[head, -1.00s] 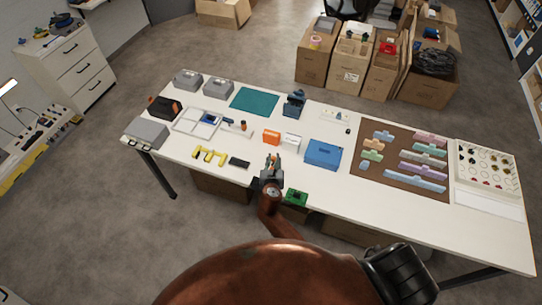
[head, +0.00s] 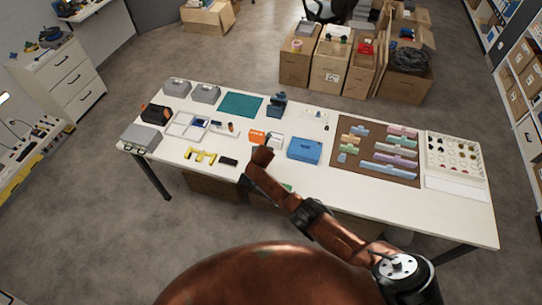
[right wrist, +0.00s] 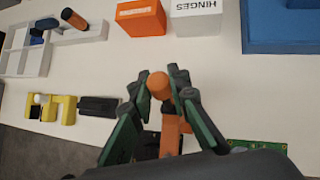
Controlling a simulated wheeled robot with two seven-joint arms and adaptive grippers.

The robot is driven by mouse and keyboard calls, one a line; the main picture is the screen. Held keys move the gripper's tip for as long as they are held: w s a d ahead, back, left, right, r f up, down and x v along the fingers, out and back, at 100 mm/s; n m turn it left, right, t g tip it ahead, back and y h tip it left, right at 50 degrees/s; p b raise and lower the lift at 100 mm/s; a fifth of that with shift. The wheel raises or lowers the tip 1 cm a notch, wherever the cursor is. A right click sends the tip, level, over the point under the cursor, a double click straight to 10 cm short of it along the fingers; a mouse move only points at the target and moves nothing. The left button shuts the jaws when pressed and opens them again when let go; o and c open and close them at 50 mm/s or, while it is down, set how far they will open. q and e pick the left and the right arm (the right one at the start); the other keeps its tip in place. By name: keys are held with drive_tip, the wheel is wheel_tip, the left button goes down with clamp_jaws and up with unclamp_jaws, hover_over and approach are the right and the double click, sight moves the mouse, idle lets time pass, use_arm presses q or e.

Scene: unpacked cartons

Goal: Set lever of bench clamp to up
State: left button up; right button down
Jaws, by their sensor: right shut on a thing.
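The bench clamp sits at the table's front edge, mostly hidden. In the right wrist view its orange lever (right wrist: 170,128) with a rounded orange knob (right wrist: 158,84) shows between my fingers, with a dark part of the clamp (right wrist: 148,146) behind them. My right gripper (right wrist: 160,80) is shut on the lever near its knob, one green-padded finger on each side. In the head view my brown arm covers the clamp and gripper. How far the lever is tilted cannot be told. My left gripper is not in view.
An orange box (right wrist: 141,17) and a white hinges box (right wrist: 197,16) stand beyond the gripper, with a blue box (head: 305,149) to the right. A green circuit board (right wrist: 258,146) lies close right. A black block (right wrist: 98,107) and yellow piece (right wrist: 52,108) lie left.

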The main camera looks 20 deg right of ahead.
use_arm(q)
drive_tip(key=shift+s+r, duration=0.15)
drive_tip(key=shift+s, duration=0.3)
use_arm(e)
drive_tip(key=shift+w+d+f+g+y, duration=0.15)
drive_tip(key=shift+w+g+y, duration=0.25)
drive_tip(key=shift+g, duration=0.2)
drive_tip(key=c, duration=1.8)
unclamp_jaws()
drive_tip(key=shift+f, duration=0.1)
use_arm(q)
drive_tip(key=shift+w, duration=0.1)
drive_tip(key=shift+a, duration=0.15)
use_arm(e)
drive_tip(key=shift+s, duration=0.15)
